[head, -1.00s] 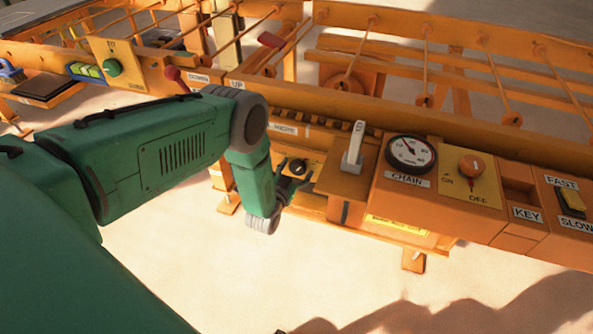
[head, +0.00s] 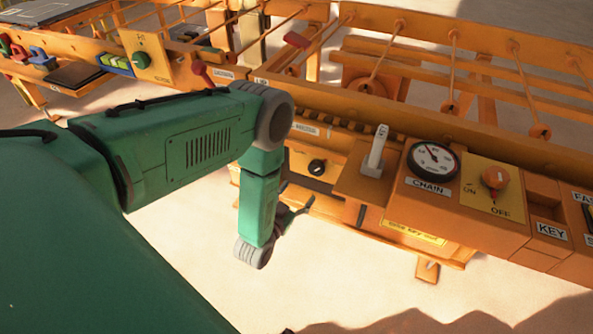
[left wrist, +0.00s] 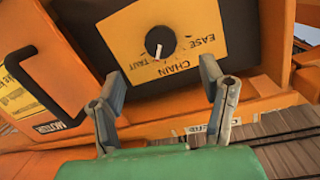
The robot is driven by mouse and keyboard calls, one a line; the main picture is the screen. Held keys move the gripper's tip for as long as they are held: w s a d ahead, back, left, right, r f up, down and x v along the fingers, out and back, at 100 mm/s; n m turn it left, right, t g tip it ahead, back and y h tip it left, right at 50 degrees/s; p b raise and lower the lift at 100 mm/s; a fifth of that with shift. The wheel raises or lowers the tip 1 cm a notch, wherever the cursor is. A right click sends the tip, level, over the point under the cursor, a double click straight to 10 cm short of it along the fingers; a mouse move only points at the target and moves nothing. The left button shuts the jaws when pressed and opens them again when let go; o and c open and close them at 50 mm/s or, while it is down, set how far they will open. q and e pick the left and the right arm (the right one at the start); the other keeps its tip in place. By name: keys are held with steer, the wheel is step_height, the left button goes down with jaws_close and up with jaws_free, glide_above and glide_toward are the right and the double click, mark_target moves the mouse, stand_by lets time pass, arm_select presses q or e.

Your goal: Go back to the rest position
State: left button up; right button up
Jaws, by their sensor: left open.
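My left gripper (head: 297,203) hangs at the end of my green arm, in front of the orange machine, below and left of a small black knob (head: 317,167). In the left wrist view the two grey fingers of my left gripper (left wrist: 162,72) stand wide apart with nothing between them. Beyond them, the black knob (left wrist: 160,42) sits on a yellow plate (left wrist: 192,62) marked CHAIN and EASE, which appears upside down. The fingers look clear of the knob. My right gripper is in neither view.
The machine carries a grey lever (head: 376,150), a CHAIN dial (head: 433,160), an orange ON/OFF switch (head: 495,178) and a red-knobbed lever (head: 200,69). In the wrist view, a black handle (left wrist: 38,82) is at left. Bare pale floor (head: 350,285) lies in front.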

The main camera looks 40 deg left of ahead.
arm_select(q)
steer(key=shift+s, duration=0.25)
steer(key=shift+d, duration=0.15)
steer(key=s+d+r+g+h, duration=0.1)
steer(key=s+d+g, duration=0.3)
steer(key=s+g, duration=0.65)
steer(key=s+d+r+g+h, duration=0.1)
steer(key=s+d+g+h, duration=0.3)
steer(key=s, duration=1.2)
step_height(320, 180, up, 15)
steer(key=s+g+y+p, duration=0.1)
steer(key=y+p, duration=0.1)
steer(key=p, duration=1.2)
steer(key=shift+a+f+g+p, duration=0.2)
steer(key=shift+a+g+p, duration=0.15)
